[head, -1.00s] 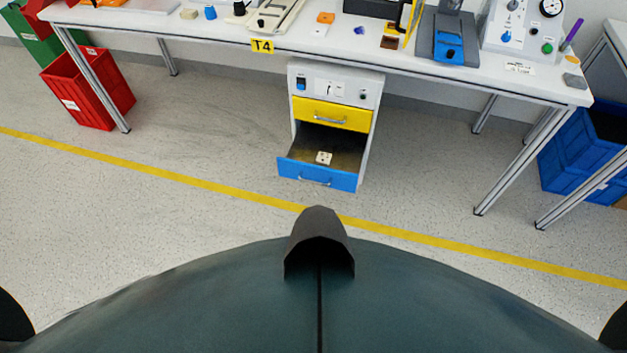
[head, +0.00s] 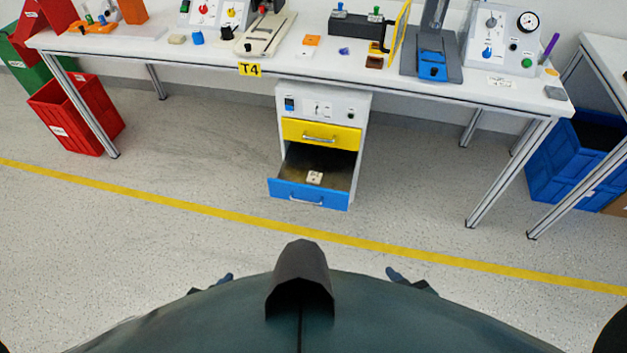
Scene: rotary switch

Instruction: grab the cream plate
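A small cream plate (head: 315,178) with dark marks lies inside the open blue-fronted drawer (head: 309,195) of the cabinet under the table. My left gripper (head: 225,279) and my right gripper (head: 396,275) show only as small dark bluish tips over the edge of my body. Both are well apart from the drawer and the plate. Their fingers are too small and hidden to tell whether they are open or shut.
The yellow drawer (head: 320,135) above is shut. The white table (head: 390,78) carries switches, gauges and fixtures. A red crate (head: 75,117) stands at the left, a blue crate (head: 557,165) at the right. Open floor (head: 180,160) lies before the cabinet.

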